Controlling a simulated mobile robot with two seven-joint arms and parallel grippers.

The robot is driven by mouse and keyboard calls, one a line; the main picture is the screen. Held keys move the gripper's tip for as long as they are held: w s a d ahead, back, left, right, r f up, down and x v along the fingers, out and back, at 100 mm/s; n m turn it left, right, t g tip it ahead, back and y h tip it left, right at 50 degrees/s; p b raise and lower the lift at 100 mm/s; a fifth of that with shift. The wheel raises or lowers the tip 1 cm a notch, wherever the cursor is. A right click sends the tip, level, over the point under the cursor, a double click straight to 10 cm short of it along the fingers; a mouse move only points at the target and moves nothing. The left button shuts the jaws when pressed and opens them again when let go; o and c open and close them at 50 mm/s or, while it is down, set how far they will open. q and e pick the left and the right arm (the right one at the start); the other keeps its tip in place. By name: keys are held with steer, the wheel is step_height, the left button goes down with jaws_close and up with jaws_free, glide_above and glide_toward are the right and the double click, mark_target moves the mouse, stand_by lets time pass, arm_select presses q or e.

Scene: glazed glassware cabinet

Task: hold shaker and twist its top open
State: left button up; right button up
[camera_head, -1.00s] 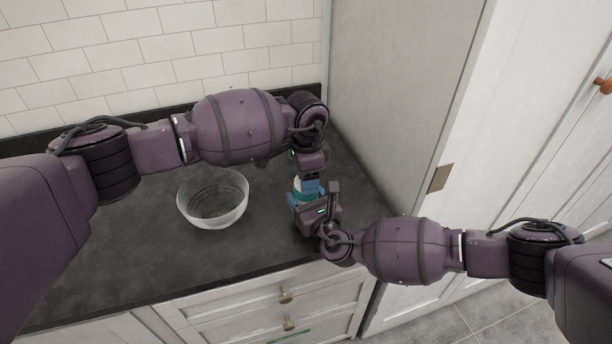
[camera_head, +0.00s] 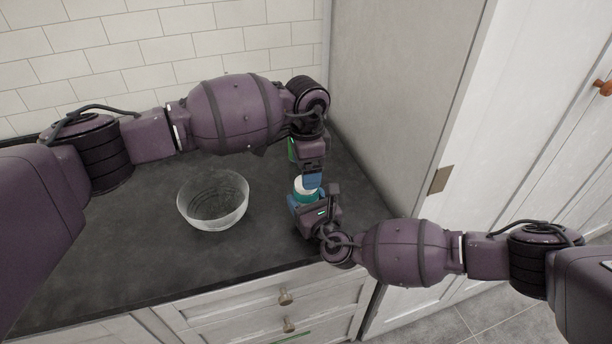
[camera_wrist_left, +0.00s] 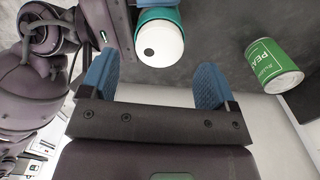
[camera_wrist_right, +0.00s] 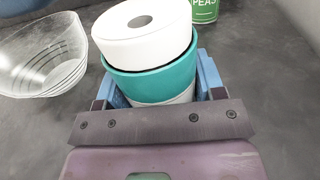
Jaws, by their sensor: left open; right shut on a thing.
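The shaker has a teal body (camera_wrist_right: 155,82) and a white top (camera_wrist_right: 145,38) with a round grey mark. It stands on the dark counter. In the right wrist view the top rests on the body, slightly tilted, with a dark line between them. My right gripper (camera_head: 305,202) is shut around the body from the front. My left gripper (camera_head: 312,181) is open and empty, just above the white top. In the left wrist view, the white top (camera_wrist_left: 160,44) is ahead of the open blue fingers and apart from them. The fingers and right arm partly hide the shaker in the head view.
A clear glass bowl (camera_head: 213,205) stands on the counter to the left. A green can of peas (camera_wrist_left: 272,66) stands behind the shaker. A tall grey cabinet side (camera_head: 395,90) closes off the right. The left part of the counter (camera_head: 100,250) is clear.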

arm_select(q)
step_height(320, 180, up, 9)
steer(key=shift+f, duration=0.2)
stand_by(0.3)
arm_select(e)
steer(key=o, duration=1.1)
